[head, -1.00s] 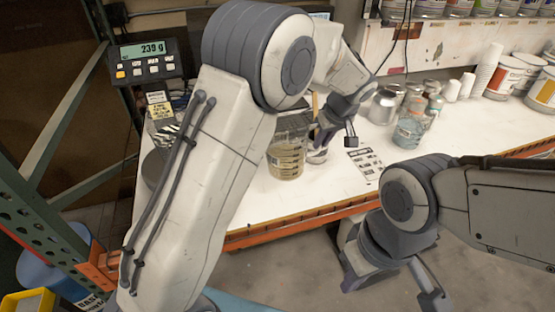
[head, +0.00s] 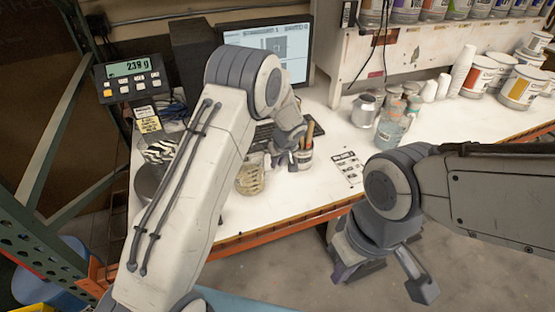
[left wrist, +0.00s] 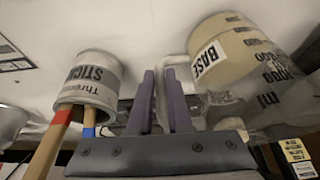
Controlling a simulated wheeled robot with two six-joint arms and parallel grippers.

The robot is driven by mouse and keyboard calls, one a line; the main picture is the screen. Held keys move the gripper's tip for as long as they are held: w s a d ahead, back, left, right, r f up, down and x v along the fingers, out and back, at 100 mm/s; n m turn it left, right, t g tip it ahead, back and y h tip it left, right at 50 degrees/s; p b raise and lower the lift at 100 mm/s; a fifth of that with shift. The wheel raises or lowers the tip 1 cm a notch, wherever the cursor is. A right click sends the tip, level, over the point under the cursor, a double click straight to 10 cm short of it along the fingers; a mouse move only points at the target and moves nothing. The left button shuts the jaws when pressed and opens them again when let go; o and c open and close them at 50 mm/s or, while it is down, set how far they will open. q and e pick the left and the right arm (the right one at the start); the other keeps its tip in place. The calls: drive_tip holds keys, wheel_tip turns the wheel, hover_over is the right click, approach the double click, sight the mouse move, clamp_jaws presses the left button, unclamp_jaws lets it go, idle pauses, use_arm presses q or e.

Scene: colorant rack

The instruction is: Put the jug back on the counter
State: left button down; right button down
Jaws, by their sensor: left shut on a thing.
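The jug (head: 249,180) is clear with beige contents and dark markings. In the head view it is over the front part of the white counter (head: 270,205), partly behind my left arm. My left gripper (head: 291,157) is beside it on the right. In the left wrist view the jug (left wrist: 282,100) is at the right, with a BASE label. My left gripper (left wrist: 167,100) is shut there at the jug's handle side; the grip itself is partly hidden. I cannot tell if the jug touches the counter. My right gripper (head: 388,277) is open and empty, in front of the counter.
A can with sticks (head: 304,157) stands close to my left gripper. A monitor (head: 275,50) and keyboard are behind. A printed sheet (head: 346,166), bottles (head: 391,122), cups and paint cans are to the right.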

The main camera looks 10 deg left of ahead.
use_arm(q)
drive_tip(key=c, duration=1.3)
unclamp_jaws()
drive_tip(key=shift+f, duration=0.1)
drive_tip(key=o, duration=0.5)
drive_tip(key=shift+c, duration=0.2)
